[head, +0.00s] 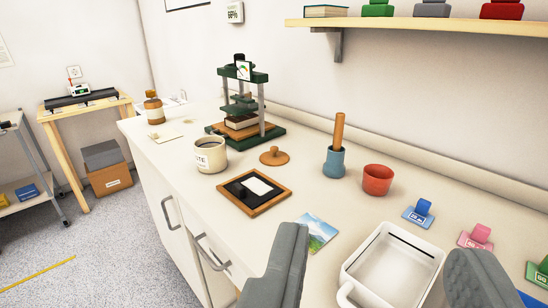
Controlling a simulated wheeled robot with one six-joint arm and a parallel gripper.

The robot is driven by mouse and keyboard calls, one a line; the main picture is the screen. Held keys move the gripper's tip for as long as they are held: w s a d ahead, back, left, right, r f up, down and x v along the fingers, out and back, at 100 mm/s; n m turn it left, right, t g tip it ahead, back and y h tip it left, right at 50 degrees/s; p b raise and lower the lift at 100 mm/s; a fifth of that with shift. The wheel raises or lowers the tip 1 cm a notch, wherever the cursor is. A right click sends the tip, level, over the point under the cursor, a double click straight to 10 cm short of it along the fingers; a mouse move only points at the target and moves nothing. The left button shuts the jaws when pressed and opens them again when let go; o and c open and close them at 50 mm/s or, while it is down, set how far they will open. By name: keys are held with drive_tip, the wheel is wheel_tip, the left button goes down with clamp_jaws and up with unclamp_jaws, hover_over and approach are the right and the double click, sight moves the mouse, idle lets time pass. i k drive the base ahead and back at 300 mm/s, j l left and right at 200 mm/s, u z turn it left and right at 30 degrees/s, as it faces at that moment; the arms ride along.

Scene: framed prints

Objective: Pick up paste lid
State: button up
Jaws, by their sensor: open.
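The paste lid (274,156) is a round brown disc with a small knob on top. It lies on the white counter (330,198) behind the wooden frame. The cream paste pot (210,156) stands uncovered to its left, with part of its lettering visible and dark contents inside. My gripper (378,268) is at the bottom of the view, its two grey fingers wide apart and nothing held between them. The lid is farther off, up and to the left of the fingers.
A wooden frame (254,190) and landscape print (316,232) lie nearer. A white tray (392,268) shows between the fingers. A green press (243,108) stands behind the lid. A blue holder with wooden handle (335,160) and terracotta cup (377,180) stand right. A shelf (430,28) overhangs.

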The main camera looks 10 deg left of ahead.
sight(273, 158)
drive_tip(key=i+j, duration=0.25)
drive_tip(key=j, duration=0.15)
drive_tip(key=i+j, duration=0.25)
drive_tip(key=j, duration=0.2)
drive_tip(key=i+j, duration=0.25)
drive_tip(key=j, duration=0.15)
drive_tip(key=i+j, duration=0.25)
drive_tip(key=j, duration=0.2)
